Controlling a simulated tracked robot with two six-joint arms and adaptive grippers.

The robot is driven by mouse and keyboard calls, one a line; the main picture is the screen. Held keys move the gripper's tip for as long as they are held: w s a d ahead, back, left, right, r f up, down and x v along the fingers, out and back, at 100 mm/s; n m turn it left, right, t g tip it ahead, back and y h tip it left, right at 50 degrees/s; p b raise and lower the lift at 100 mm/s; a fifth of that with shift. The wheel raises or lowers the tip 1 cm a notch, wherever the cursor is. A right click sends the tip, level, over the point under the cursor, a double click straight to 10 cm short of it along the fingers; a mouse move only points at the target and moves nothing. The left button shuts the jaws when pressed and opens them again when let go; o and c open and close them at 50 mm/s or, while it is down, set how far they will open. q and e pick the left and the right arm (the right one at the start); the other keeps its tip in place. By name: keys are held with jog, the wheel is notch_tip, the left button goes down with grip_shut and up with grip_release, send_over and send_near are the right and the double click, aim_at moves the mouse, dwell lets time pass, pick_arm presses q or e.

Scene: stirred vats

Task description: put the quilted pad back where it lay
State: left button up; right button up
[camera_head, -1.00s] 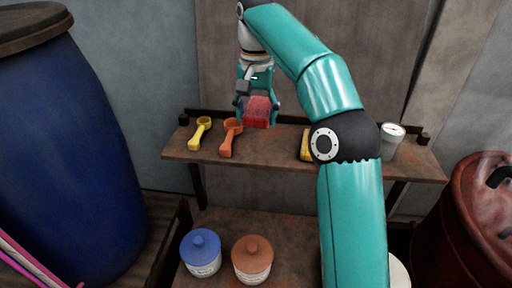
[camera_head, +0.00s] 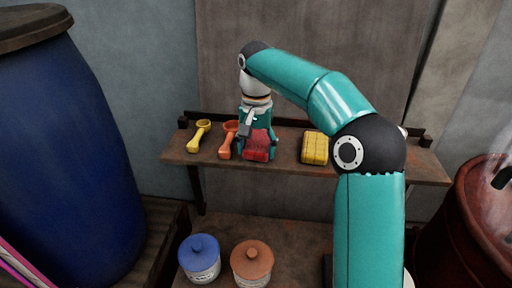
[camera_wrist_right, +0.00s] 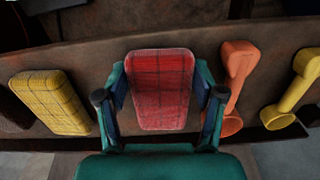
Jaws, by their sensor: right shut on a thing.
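The red quilted pad (camera_head: 257,146) is between the fingers of my right gripper (camera_head: 258,150), low over the upper shelf (camera_head: 285,165) and right of the orange scoop. I cannot tell whether its underside touches the shelf. In the right wrist view the red pad (camera_wrist_right: 160,88) lies squarely between the two fingers of the right gripper (camera_wrist_right: 160,100), which are shut on its sides. A yellow quilted pad (camera_head: 315,148) lies on the shelf to the right; it also shows in the wrist view (camera_wrist_right: 50,102). My left gripper is out of view.
An orange scoop (camera_head: 226,145) lies close beside the red pad, with a yellow scoop (camera_head: 197,137) further left. Bare shelf separates the two pads. Blue-lidded (camera_head: 200,258) and brown-lidded (camera_head: 252,262) jars stand below. A blue barrel (camera_head: 65,150) and a red vat (camera_head: 470,225) flank the shelf.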

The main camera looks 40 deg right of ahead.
jog(key=shift+f, duration=0.2)
jog(key=o, duration=1)
jog(key=shift+c, duration=0.2)
